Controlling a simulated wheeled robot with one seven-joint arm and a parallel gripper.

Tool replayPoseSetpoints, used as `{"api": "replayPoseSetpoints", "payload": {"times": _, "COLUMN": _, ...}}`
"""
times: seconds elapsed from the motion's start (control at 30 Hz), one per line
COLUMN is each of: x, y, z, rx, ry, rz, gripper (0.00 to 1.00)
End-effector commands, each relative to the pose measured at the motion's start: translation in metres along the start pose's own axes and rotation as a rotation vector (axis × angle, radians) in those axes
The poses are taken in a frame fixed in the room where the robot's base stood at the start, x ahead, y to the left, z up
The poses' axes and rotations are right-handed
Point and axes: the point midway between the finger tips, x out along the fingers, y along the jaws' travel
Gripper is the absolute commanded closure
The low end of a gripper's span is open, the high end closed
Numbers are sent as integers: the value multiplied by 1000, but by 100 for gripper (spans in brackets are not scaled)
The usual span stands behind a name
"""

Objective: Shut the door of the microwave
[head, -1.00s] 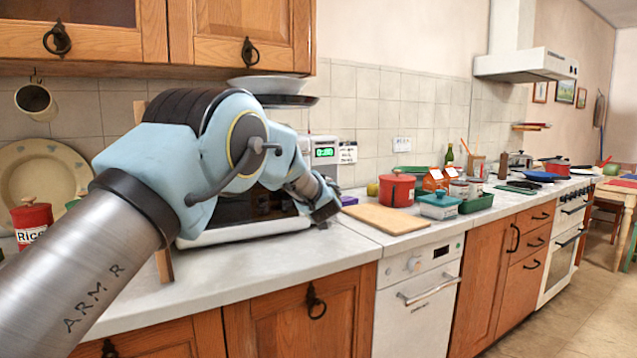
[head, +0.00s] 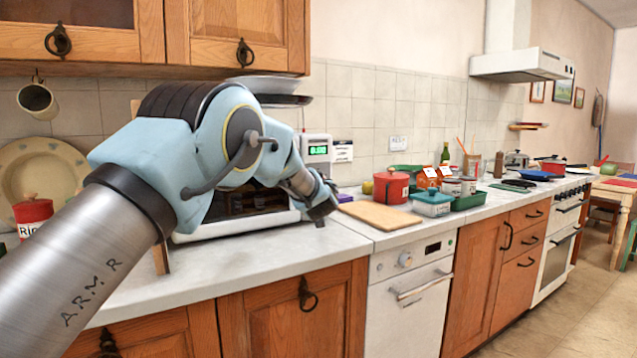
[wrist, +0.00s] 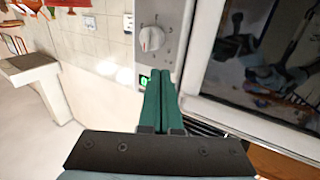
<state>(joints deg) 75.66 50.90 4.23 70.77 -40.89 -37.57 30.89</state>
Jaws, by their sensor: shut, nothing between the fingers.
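The microwave (head: 240,226) stands on the counter at the left, mostly hidden behind my arm in the head view. Its panel with a green display (head: 318,150) shows to the right of my arm. In the wrist view I see its door (wrist: 255,60), with dark reflecting glass in a white frame, on the right. The control panel with a round knob (wrist: 152,38) is beside it. My gripper (wrist: 161,73) is shut and empty, its green fingers in front of the panel by the door's edge. I cannot tell whether they touch, or how far the door stands open.
A wooden board (head: 380,215) lies on the counter right of my gripper. A red pot (head: 391,186) and several containers stand behind it. Wooden cupboards (head: 238,35) hang above my arm. A red canister (head: 32,214) and a plate stand at the left.

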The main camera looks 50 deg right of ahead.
Motion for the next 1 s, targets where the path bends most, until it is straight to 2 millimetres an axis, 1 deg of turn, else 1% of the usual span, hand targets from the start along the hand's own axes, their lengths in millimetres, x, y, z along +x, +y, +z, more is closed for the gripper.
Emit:
{"api": "replayPoseSetpoints", "payload": {"times": 0.07, "x": 0, "y": -4, "z": 1, "rx": 1, "ry": -1, "rz": -2, "gripper": 100}}
{"api": "replayPoseSetpoints", "payload": {"times": 0.13, "x": -8, "y": 2, "z": 1, "rx": 0, "ry": 0, "rz": 0, "gripper": 100}}
{"api": "replayPoseSetpoints", "payload": {"times": 0.27, "x": -21, "y": 8, "z": 2, "rx": 0, "ry": -1, "rz": -1, "gripper": 100}}
{"api": "replayPoseSetpoints", "payload": {"times": 0.7, "x": -76, "y": 39, "z": 1, "rx": -1, "ry": 0, "rz": 0, "gripper": 100}}
{"api": "replayPoseSetpoints", "payload": {"times": 0.83, "x": -85, "y": 43, "z": 1, "rx": 0, "ry": 0, "rz": -2, "gripper": 100}}
{"api": "replayPoseSetpoints", "payload": {"times": 1.0, "x": -88, "y": 45, "z": 1, "rx": 0, "ry": -1, "rz": -2, "gripper": 100}}
